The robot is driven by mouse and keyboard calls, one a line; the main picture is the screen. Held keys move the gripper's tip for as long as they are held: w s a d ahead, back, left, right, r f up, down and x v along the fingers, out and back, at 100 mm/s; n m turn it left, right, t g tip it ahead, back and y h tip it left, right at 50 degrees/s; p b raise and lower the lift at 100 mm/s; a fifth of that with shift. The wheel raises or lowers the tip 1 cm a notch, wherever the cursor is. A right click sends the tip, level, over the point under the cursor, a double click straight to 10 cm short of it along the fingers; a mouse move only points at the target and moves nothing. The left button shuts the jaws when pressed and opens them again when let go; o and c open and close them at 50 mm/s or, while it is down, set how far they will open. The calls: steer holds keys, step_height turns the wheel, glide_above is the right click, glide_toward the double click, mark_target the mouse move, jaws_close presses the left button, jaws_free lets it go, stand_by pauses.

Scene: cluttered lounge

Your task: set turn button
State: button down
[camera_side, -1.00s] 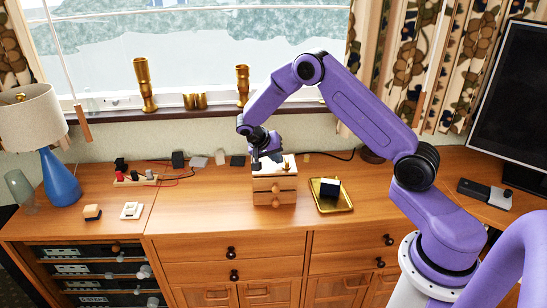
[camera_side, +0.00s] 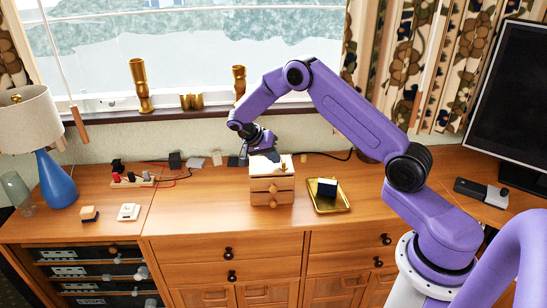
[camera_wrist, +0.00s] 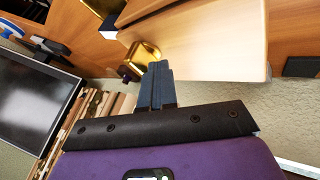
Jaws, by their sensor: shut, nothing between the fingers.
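A small wooden box with two drawers and round knobs (camera_side: 271,191) stands on the sideboard. A small brass-coloured piece (camera_side: 283,166) shows on its pale top; I cannot tell surely whether it is the turn button. My gripper (camera_side: 274,156) is at the back of the box top, left of the brass piece, and its fingers are shut and empty. I cannot tell if the fingertips touch the box. In the wrist view the shut dark fingers (camera_wrist: 158,70) reach toward the pale box (camera_wrist: 215,45).
A brass tray (camera_side: 341,208) with a dark cube (camera_side: 327,187) stands right of the box. To the left are a white switch plate (camera_side: 128,211), a small block (camera_side: 88,213), a cable board (camera_side: 133,180) and a blue lamp (camera_side: 60,182). The sideboard front is clear.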

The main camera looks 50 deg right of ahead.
steer(key=shift+d, duration=0.2)
steer(key=m, duration=0.1)
steer(key=m+g, duration=0.1)
steer(key=shift+w+d+m+g+y, duration=0.25)
steer(key=shift+d+m+g+y, duration=0.05)
steer(key=shift+d+m+y, duration=0.1)
steer(key=m+g+y, duration=0.1)
steer(key=m, duration=0.1)
steer(key=d+m+g+y, duration=0.1)
steer(key=m, duration=0.2)
steer(key=shift+d+y, duration=0.2)
steer(key=shift+y, duration=0.1)
steer(key=shift+s+d, duration=0.2)
steer(key=shift+d, duration=0.2)
stand_by(0.8)
steer(key=shift+s+a, duration=0.55)
steer(key=shift+a, duration=0.1)
steer(key=v, duration=0.7)
steer(key=shift+w+r, duration=0.2)
